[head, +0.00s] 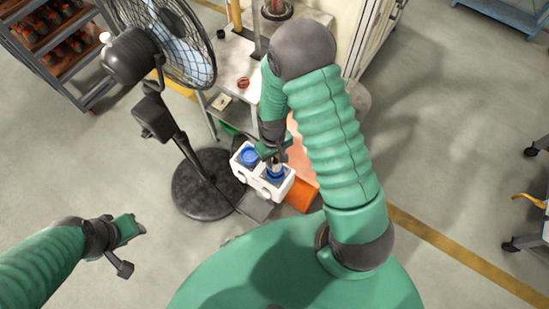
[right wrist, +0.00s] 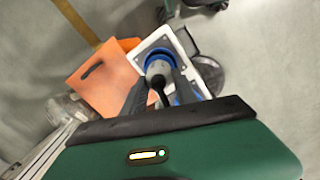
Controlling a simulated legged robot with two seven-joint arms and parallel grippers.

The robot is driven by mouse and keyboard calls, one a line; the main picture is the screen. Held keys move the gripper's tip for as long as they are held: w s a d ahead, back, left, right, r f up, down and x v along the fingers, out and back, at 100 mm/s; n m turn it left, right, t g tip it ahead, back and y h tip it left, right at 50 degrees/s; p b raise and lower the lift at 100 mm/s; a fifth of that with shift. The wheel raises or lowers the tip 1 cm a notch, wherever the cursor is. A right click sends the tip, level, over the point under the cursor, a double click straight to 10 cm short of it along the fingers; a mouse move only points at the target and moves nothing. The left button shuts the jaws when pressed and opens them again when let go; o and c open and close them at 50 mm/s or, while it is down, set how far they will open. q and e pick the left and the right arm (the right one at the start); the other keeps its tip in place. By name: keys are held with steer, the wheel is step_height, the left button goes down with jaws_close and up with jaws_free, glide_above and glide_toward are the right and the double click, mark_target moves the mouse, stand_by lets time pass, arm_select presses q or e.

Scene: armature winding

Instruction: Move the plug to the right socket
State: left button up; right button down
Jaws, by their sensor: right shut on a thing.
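The white socket box (head: 243,172) has two blue round sockets. The left socket (head: 249,156) shows uncovered in the head view. My right gripper (head: 273,158) is directly over the right socket (head: 275,175), its fingers pointing down. It is shut on the grey plug (right wrist: 158,68), which sits between the fingers in the right wrist view, in line with a blue ring. The fingers hide how deep the plug sits. The white box (right wrist: 172,36) also shows there. My left gripper (head: 130,228) is away at the lower left; its jaw opening is unclear.
A black standing fan (head: 205,185) is left of the box. A small work table (head: 236,70) stands behind. A shelf with parts (head: 55,40) is at the far left. Open floor lies to the right.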

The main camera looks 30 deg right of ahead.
steer(key=shift+f+b, duration=0.35)
steer(key=shift+f, duration=0.2)
steer(key=c, duration=1.3)
jaws_free()
steer(key=shift+o, duration=0.2)
steer(key=shift+r, duration=0.1)
step_height(320, 180, up, 11)
steer(key=p, duration=0.9)
steer(key=shift+w+p, duration=0.25)
steer(key=shift+p, duration=0.05)
